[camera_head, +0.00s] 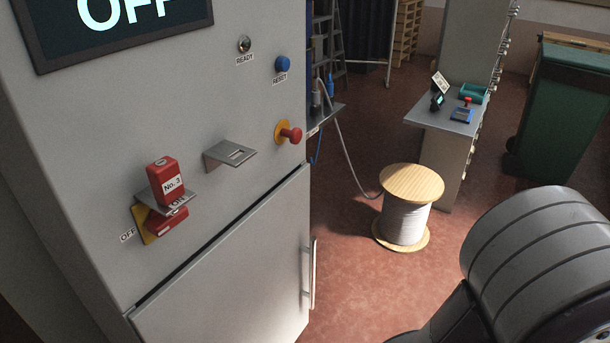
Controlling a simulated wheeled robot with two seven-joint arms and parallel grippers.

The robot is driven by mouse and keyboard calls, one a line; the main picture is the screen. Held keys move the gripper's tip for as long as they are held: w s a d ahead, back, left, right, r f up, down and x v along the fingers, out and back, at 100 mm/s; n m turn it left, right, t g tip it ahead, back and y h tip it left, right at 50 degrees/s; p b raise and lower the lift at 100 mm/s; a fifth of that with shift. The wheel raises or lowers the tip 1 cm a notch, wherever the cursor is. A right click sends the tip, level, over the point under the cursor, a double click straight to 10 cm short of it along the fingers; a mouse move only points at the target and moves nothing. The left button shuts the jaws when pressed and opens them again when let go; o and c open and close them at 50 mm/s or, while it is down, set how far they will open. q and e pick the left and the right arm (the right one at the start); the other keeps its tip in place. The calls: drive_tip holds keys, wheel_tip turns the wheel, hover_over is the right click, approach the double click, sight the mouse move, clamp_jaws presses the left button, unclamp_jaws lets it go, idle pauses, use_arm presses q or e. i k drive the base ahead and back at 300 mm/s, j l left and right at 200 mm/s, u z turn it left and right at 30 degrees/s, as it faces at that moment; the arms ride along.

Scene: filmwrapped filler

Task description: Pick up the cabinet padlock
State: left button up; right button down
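A red padlock-like block (166,181) labelled "No. 3" stands upright on a small metal bracket on the front of the grey cabinet (250,230). Just below it is a red switch handle (168,222) on a yellow plate, next to an "OFF" label. Whether a shackle passes through the bracket is hidden. Neither of my grippers is in view. Only a grey link of my arm shows at the lower right.
An empty slotted bracket (230,154) juts from the cabinet, with a red knob (290,134) and blue reset button (283,64) nearby. A cable spool (405,222) stands on the floor. A side shelf (440,122) holds small items. A green bin (565,120) is far right.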

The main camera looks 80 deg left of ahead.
sight(164, 174)
drive_tip(key=u, duration=3.8)
drive_tip(key=i+l+u, duration=0.25)
drive_tip(key=l, duration=0.2)
drive_tip(key=l+u, duration=0.25)
drive_tip(key=l, duration=0.15)
drive_tip(key=i+l+u, duration=0.1)
drive_tip(key=l+u, duration=0.2)
drive_tip(key=l, duration=0.2)
